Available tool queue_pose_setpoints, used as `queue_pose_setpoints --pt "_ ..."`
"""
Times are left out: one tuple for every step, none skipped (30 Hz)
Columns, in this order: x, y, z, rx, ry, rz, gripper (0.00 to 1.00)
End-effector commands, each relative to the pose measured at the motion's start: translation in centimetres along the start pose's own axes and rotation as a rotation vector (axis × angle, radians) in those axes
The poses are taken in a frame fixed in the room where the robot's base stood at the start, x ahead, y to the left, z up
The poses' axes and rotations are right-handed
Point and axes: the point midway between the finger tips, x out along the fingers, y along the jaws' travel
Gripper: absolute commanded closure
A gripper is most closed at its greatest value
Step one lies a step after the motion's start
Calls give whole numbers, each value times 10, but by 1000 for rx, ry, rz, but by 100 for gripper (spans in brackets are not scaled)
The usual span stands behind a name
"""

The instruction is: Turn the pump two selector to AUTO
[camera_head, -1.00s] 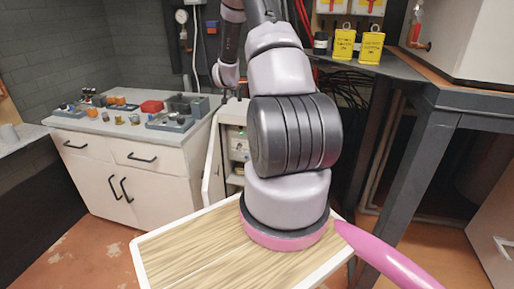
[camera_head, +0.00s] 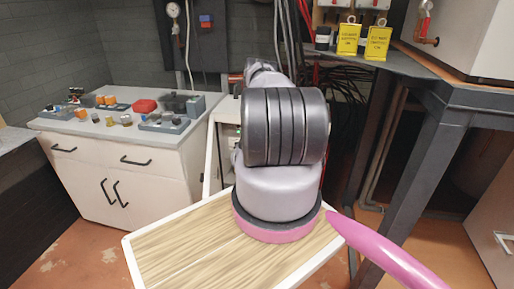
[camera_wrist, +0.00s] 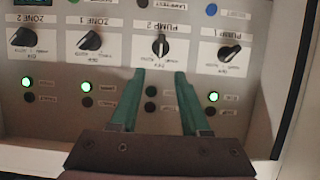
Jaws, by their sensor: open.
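The pump two selector (camera_wrist: 160,46) is a dark knob on a light panel (camera_wrist: 120,55), seen upside down in the wrist view under the label PUMP 2. Its pointer looks near vertical in the picture; the small position words are too blurred to read surely. My gripper (camera_wrist: 159,74) is open, its two green fingers pointing at the panel just short of the knob, one to each side. Nothing is between them. Two unlit lamps (camera_wrist: 151,92) of the pump two column show between the fingers. In the head view my arm hides the gripper and the selector.
The pump one knob (camera_wrist: 229,52) and zone one knob (camera_wrist: 90,41) sit close on either side, and the zone two knob (camera_wrist: 22,38) is farther left. Their columns have green lit lamps. A steel-legged bench (camera_head: 440,95) stands right of my arm; a white cabinet (camera_head: 110,165) stands left.

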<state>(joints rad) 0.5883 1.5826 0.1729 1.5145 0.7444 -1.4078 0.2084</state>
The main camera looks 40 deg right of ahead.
Motion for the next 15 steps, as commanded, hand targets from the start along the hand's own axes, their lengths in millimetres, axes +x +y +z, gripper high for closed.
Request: queue_pose_setpoints --pt "10 1 0 3 2 3 54" --pt "16 1 0 4 2 2 54" --pt "25 1 0 4 2 2 54" --pt "31 1 0 4 2 3 54" --pt "36 1 0 3 1 2 54" --pt "44 1 0 3 1 1 54" --pt "49 0 0 3 1 1 54" --pt "54 0 0 3 2 2 54" --pt "60 0 0 3 1 1 54" --pt "64 0 1 2 0 1 54" --pt "68 0 0 2 1 0 54" --pt "72 0 0 2 1 0 54" --pt "75 0 0 2 0 1 54" --pt "77 0 0 1 -1 1 54" --pt "79 0 0 1 0 1 54"
